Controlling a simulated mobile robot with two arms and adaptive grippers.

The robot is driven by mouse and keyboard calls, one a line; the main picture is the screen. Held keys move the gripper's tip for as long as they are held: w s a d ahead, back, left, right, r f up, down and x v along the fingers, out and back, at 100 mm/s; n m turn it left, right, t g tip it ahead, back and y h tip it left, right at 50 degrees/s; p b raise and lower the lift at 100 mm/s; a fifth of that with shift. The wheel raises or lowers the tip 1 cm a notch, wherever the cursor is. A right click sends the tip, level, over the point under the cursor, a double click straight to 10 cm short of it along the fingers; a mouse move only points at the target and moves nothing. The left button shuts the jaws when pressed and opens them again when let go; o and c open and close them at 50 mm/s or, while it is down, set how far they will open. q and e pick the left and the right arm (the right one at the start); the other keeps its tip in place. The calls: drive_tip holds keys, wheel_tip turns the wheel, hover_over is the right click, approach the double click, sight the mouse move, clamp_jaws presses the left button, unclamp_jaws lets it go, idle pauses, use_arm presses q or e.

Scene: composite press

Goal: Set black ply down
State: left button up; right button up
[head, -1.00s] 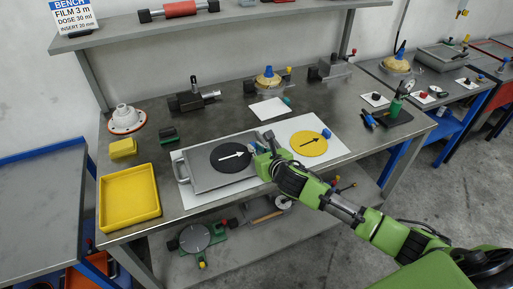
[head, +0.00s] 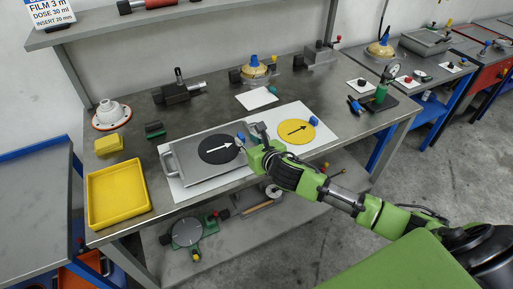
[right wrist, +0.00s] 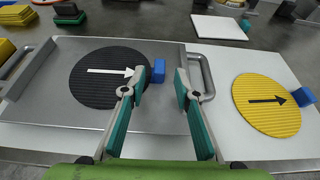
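The black ply (head: 216,149), a dark disc with a white arrow and a blue tab (right wrist: 157,71), lies flat on a grey metal plate (head: 187,170) with end handles. It also shows in the right wrist view (right wrist: 98,88), with its arrow pointing to the tab. My right gripper (head: 250,140) is over the plate's right end. In the right wrist view my right gripper (right wrist: 163,80) has its fingers apart, and the blue tab shows just beyond the left fingertip; I cannot tell whether they touch. My left gripper is not in view.
A yellow disc (head: 298,131) with a black arrow and blue tab lies on the white sheet (head: 322,124) right of the plate. A yellow tray (head: 118,216) stands at the front left.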

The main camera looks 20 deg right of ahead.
drive_tip(key=v, duration=0.9)
drive_tip(key=shift+s+b, duration=0.15)
drive_tip(key=shift+b, duration=0.15)
